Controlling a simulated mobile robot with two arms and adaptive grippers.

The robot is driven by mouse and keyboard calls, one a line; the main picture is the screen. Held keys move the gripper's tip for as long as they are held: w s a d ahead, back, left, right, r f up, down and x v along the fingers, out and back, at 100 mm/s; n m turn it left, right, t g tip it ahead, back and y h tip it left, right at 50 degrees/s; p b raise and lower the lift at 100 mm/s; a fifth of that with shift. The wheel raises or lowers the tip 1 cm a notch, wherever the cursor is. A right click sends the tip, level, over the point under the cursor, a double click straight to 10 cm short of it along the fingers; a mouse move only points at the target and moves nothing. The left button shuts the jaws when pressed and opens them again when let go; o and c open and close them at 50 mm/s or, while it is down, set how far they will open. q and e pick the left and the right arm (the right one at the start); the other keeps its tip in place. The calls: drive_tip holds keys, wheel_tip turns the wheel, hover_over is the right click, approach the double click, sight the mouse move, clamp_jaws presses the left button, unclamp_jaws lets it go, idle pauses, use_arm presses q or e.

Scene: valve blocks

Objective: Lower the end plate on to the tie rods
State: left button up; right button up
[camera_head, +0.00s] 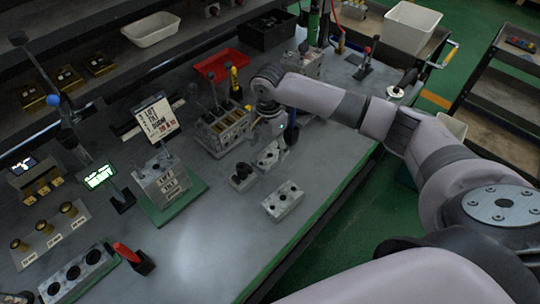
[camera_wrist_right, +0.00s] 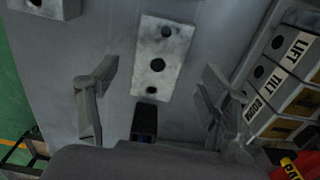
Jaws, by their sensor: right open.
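A pale metal plate with holes (camera_head: 268,156), probably the end plate, lies on the bench below my right gripper (camera_head: 283,128). In the right wrist view the plate (camera_wrist_right: 158,72) lies ahead of the open fingers of my right gripper (camera_wrist_right: 150,105), with nothing gripped. A dark part (camera_wrist_right: 145,122) shows between the fingers; I cannot tell what it is. The valve stack (camera_head: 222,131) stands left of the gripper; its sections (camera_wrist_right: 285,85) read LIFT, TILT and BOOM in the right wrist view. I cannot make out the tie rods. My left gripper is not in view.
A labelled block (camera_head: 162,182) stands on a green base at the left. A red tray (camera_head: 222,64) lies behind. The bench's front middle is clear.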

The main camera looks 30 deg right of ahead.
sight(270, 155)
drive_tip(key=f, duration=0.3)
drive_tip(key=shift+d+f, duration=0.2)
drive_tip(key=shift+d, duration=0.05)
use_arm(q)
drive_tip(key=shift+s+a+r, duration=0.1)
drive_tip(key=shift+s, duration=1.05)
use_arm(e)
drive_tip(key=c, duration=0.5)
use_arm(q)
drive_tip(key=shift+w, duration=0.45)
use_arm(e)
drive_tip(key=shift+r, duration=0.1)
drive_tip(key=c, duration=1)
